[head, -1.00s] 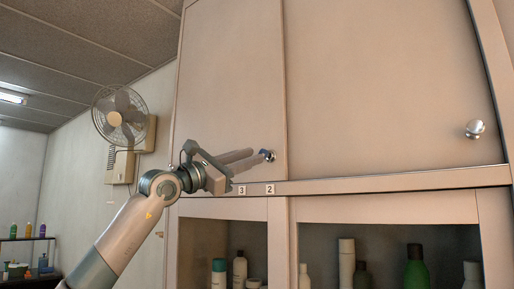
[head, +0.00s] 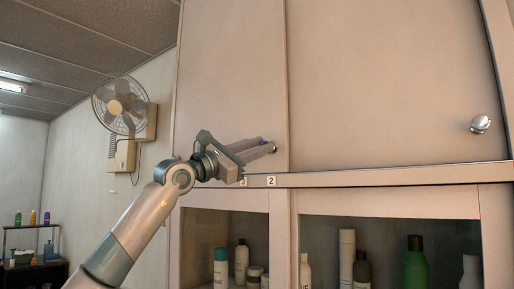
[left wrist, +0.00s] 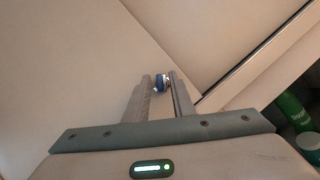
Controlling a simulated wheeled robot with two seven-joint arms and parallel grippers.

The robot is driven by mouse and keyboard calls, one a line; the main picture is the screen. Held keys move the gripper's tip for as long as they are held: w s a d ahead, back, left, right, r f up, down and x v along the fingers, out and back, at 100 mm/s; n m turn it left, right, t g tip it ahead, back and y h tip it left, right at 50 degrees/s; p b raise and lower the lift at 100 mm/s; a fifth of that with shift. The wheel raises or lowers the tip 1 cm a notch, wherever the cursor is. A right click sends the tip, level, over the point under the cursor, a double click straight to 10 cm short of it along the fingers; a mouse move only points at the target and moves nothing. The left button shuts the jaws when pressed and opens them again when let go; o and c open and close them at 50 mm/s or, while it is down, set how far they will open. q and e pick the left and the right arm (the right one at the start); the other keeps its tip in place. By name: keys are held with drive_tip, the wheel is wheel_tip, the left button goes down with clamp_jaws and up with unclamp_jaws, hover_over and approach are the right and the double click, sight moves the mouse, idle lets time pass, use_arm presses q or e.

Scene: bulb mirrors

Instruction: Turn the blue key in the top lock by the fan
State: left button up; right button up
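The blue key (left wrist: 161,83) sits in a round silver lock on the pale cabinet door, near the door's lower right corner. In the head view only a bit of blue (head: 262,141) shows, with the fingers covering the rest. The wall fan (head: 122,105) is at the left of the head view. My right gripper is not in view.
A silver knob (head: 480,124) sticks out of the right door. A ledge with number tags 3 and 2 (head: 271,181) runs just below the gripper. Bottles (head: 416,265) stand in the open compartments below. A dark shelf (head: 38,262) stands at far left.

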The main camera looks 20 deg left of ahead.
use_arm(q)
clamp_jaws()
drive_tip(key=shift+a+r, duration=0.1)
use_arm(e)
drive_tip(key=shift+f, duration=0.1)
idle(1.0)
use_arm(q)
drive_tip(key=shift+a, duration=0.1)
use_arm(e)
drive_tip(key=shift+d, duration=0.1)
